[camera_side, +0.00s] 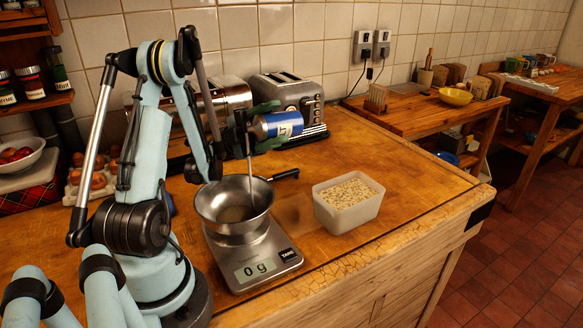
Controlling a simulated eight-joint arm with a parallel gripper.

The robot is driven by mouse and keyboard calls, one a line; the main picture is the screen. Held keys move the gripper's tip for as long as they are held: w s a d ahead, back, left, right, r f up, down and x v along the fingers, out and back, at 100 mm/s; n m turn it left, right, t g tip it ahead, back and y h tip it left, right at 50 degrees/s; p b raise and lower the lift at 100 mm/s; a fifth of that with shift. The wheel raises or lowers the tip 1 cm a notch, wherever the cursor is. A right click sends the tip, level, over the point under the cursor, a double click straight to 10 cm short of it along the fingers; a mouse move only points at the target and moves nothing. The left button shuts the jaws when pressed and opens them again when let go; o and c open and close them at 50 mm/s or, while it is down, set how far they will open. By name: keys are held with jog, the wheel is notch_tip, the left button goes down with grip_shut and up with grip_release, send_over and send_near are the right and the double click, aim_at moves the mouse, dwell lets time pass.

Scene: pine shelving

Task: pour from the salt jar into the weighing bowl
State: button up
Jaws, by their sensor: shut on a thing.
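The salt jar (281,124), blue with a white label partly reading "LT", lies nearly horizontal in the air. My gripper (266,125) is shut on it, with dark green fingers above and below. The jar's left end is above the metal weighing bowl (214,212), slightly right of its middle. The bowl stands on a scale (281,254) whose display reads 0 g. A thin pale line (250,165) runs from near the jar's left end down into the bowl; I cannot tell whether it is salt or a utensil. The bowl's contents are unclear.
A white tub (329,217) of pale beans stands right of the scale. A dark handle (285,174) sticks out behind the bowl. A toaster (287,90) stands at the back. The right part of the wooden counter (420,185) is clear.

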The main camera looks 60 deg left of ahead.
aim_at(291, 112)
dwell(0.8)
jog(key=n+y, duration=0.1)
jog(key=n, duration=0.1)
jog(key=f+n+t+y, duration=0.1)
jog(key=n+y, duration=0.1)
jog(key=f+n+y, duration=0.1)
jog(key=n, duration=0.1)
jog(key=shift+w+n+t+y, duration=0.2)
jog(key=shift+n+t+y, duration=0.1)
jog(key=n+y, duration=0.1)
jog(key=w+r+n+g+y, duration=0.1)
jog(key=n, duration=0.1)
jog(key=w+n+y, duration=0.1)
jog(key=shift+w+r+n+g, duration=0.2)
jog(key=shift+r+n+g, duration=0.1)
jog(key=shift+n, duration=0.1)
jog(key=w+n+g+y, duration=0.1)
jog(key=n, duration=0.1)
jog(key=w+r+n+g+y, duration=0.1)
jog(key=n+g, duration=0.1)
jog(key=shift+w+r+g+y, duration=0.15)
jog(key=shift+w+g+y, duration=0.15)
dwell(1.0)
